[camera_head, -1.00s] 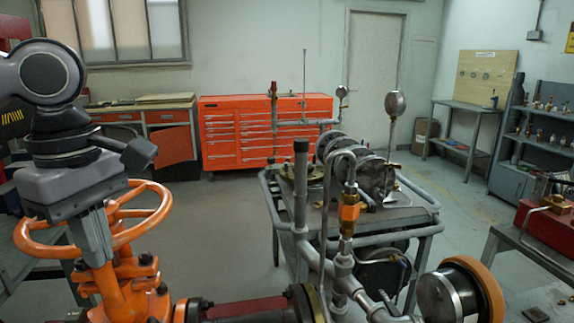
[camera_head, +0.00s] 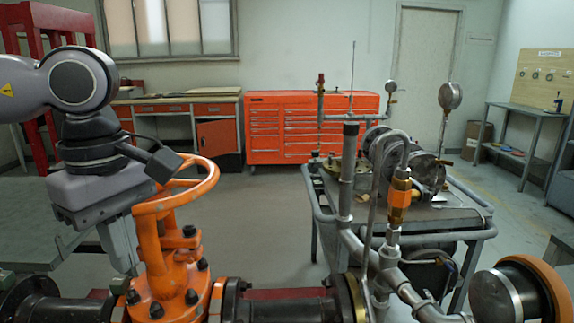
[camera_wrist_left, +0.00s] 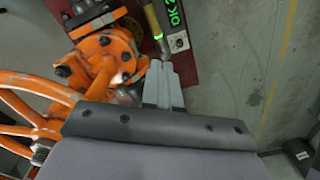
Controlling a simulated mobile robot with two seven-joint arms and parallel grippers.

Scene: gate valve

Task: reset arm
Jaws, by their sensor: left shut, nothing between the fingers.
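The handwheel also shows at the left of the wrist view (camera_wrist_left: 25,82), apart from the fingertips. The orange valve body (camera_head: 172,275) stands below the wheel, bolted into a dark pipe. My right gripper is in neither view.
A grey cart (camera_head: 455,215) with pipes and gauges stands to the right. A dark round fitting with an orange rim (camera_head: 500,300) is at front right. A red panel with a green display (camera_wrist_left: 174,14) lies beyond the fingertips. Open floor (camera_head: 270,205) lies behind the valve.

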